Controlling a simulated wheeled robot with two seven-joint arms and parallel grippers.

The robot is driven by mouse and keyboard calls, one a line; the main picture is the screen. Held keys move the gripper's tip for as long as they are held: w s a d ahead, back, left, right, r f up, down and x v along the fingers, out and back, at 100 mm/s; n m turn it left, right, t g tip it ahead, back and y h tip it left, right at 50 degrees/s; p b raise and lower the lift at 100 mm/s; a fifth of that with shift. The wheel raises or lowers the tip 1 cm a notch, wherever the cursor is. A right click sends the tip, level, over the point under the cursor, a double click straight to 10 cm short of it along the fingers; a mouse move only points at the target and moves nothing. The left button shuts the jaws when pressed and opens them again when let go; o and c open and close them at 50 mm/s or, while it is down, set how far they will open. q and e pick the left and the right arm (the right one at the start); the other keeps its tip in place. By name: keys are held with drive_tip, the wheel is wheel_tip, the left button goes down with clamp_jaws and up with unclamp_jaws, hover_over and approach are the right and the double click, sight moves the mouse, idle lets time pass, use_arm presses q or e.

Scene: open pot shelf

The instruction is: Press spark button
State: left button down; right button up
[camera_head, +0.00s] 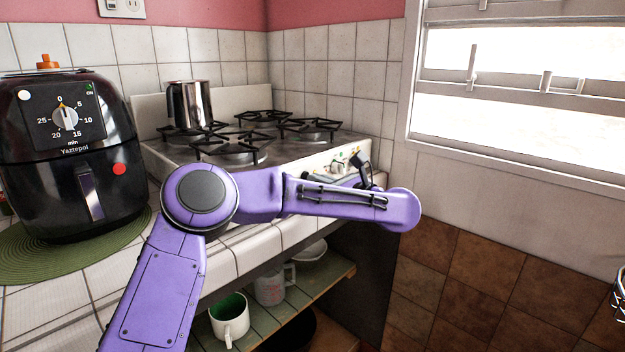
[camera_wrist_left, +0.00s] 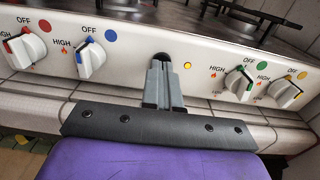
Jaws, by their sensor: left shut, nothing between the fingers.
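The white stove front panel (camera_wrist_left: 212,72) fills the left wrist view, with knobs on both sides of my gripper. My left gripper (camera_wrist_left: 162,64) is shut and empty, its grey fingers together and pointing at the panel between the blue-marked and green-marked knobs. A dark round shape (camera_wrist_left: 161,57) shows right at the fingertips. It may be the spark button, but I cannot tell whether the fingers touch it. A small amber dot (camera_wrist_left: 187,65) is on the panel just right of the fingertips. In the head view my left gripper (camera_head: 357,162) is at the panel's right part, partly hidden by my forearm.
Red (camera_wrist_left: 26,47), blue (camera_wrist_left: 91,60), green (camera_wrist_left: 239,83) and yellow (camera_wrist_left: 284,93) marked knobs flank the gripper. A metal pot (camera_head: 189,104) stands on the burners. A black air fryer (camera_head: 63,150) is at left. Mugs (camera_head: 229,320) sit on the shelf below.

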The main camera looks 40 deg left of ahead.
use_arm(q)
drive_tip(key=d, duration=0.6)
drive_tip(key=shift+s, duration=0.15)
drive_tip(key=shift+r, duration=0.1)
